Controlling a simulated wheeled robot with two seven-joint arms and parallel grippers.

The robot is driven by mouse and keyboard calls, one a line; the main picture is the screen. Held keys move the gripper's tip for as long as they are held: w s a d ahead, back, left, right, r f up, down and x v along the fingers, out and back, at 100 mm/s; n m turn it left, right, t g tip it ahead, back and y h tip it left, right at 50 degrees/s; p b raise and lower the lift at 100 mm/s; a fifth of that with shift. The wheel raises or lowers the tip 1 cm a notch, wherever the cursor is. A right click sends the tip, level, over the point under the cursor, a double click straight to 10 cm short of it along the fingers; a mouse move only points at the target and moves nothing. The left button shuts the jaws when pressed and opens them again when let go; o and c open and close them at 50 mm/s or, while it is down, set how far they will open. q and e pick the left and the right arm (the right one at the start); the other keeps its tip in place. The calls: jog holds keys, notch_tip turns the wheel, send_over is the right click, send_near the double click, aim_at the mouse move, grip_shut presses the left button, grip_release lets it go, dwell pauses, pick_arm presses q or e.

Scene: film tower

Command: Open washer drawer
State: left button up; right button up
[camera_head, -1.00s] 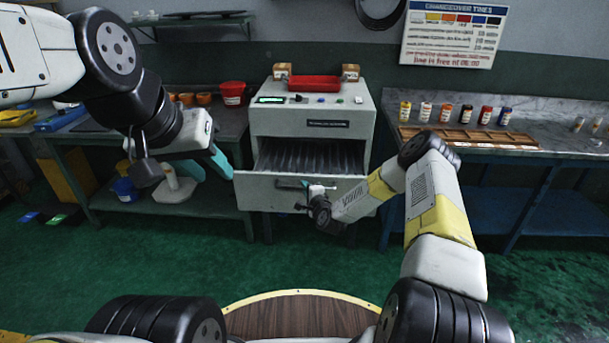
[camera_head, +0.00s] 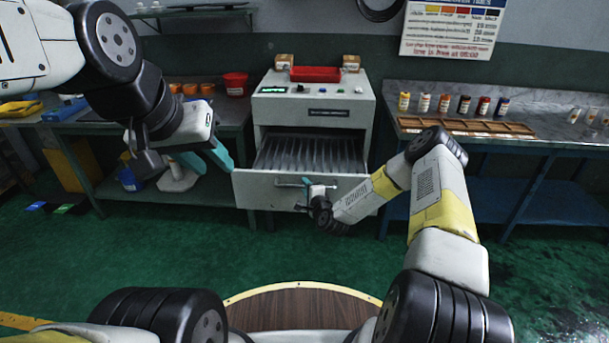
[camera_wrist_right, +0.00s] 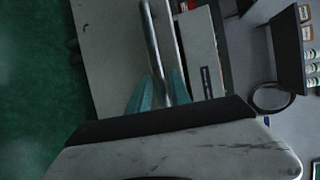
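The washer (camera_head: 350,105) is a grey cabinet in the middle of the head view. Its drawer (camera_head: 262,190) is pulled out, showing a ribbed interior. A bar handle (camera_head: 290,185) runs across the drawer front; the bar also shows in the right wrist view (camera_wrist_right: 152,38). My right gripper (camera_head: 308,184) is at the handle, its teal fingers on both sides of the bar in the right wrist view (camera_wrist_right: 158,88), closed around it. My left gripper (camera_head: 205,158) hangs to the left of the drawer, its teal fingers spread and empty.
A red tray (camera_head: 315,74) and small boxes sit on top of the washer. A bench (camera_head: 565,110) with several bottles and a wooden tray (camera_head: 465,126) stands at right. A left bench (camera_head: 228,118) holds a red tub (camera_head: 235,84). Green floor is clear before the drawer.

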jog(key=shift+o, duration=0.4)
jog(key=v, duration=0.7)
jog(key=shift+s, duration=0.35)
jog(key=shift+d+r, duration=0.1)
